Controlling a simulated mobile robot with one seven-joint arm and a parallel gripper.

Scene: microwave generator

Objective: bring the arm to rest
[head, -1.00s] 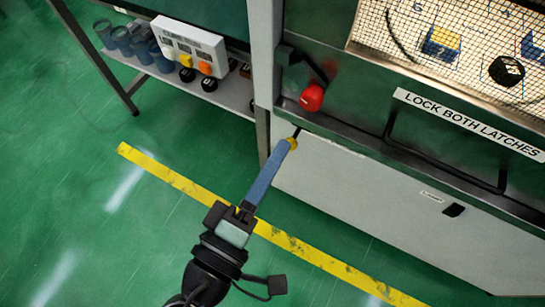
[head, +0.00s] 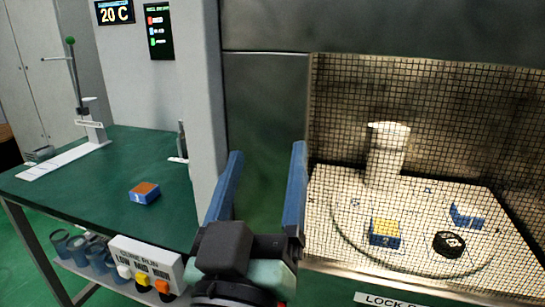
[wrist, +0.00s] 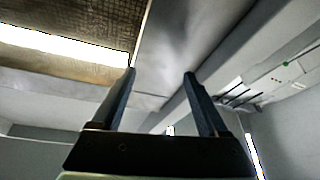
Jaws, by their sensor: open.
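My gripper (head: 267,150) stands upright in the lower middle of the head view, its two blue fingers spread apart and nothing between them. In the wrist view the gripper (wrist: 159,73) is also open and empty, pointing up toward a pale ceiling and a lit strip. In the head view it stands in front of the dark panel left of the mesh-fronted chamber (head: 420,95). I cannot tell how far it is from the panel.
Behind the mesh are a yellow-and-blue block (head: 384,232), a black puck (head: 448,244), a blue-and-white block (head: 466,215) and a pale cylinder (head: 386,155). At left, a green table (head: 85,185) bears an orange-topped blue block (head: 144,192). A button box (head: 146,265) sits below.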

